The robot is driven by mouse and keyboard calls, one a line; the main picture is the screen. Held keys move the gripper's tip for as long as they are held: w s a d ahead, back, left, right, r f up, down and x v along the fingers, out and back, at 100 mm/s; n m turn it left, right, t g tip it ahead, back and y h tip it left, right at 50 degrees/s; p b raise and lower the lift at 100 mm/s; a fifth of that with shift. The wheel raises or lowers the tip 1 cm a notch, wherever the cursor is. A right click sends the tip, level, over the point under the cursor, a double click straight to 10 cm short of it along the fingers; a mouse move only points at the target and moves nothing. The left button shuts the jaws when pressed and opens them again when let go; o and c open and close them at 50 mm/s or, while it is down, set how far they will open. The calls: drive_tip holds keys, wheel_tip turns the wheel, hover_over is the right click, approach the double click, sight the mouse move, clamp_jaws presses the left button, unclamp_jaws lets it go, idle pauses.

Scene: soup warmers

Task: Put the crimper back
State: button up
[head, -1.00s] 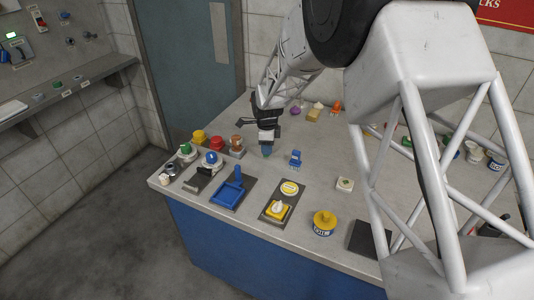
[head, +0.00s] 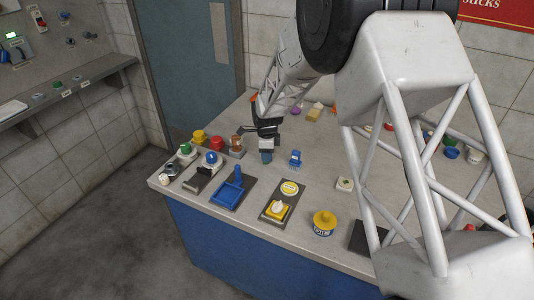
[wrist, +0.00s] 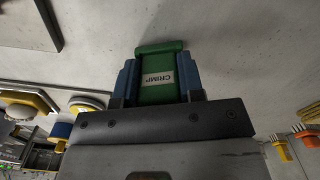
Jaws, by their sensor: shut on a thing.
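The crimper (wrist: 157,75) is a green block with a white label reading "CRIMP". In the wrist view it sits between the blue fingertips of my gripper (wrist: 157,88), which is shut on it. In the head view my gripper (head: 266,157) points down over the left part of the worktop, just left of a small blue item. The crimper cannot be made out there, as the fingers hide it. I cannot tell how high it is above the worktop.
Red (head: 217,143) and yellow (head: 199,136) knobs are to the left. The small blue item (head: 295,158) is close by.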

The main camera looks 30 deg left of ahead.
drive_tip(key=shift+f, duration=0.1)
drive_tip(key=o, duration=1)
drive_tip(key=shift+r, duration=6.15)
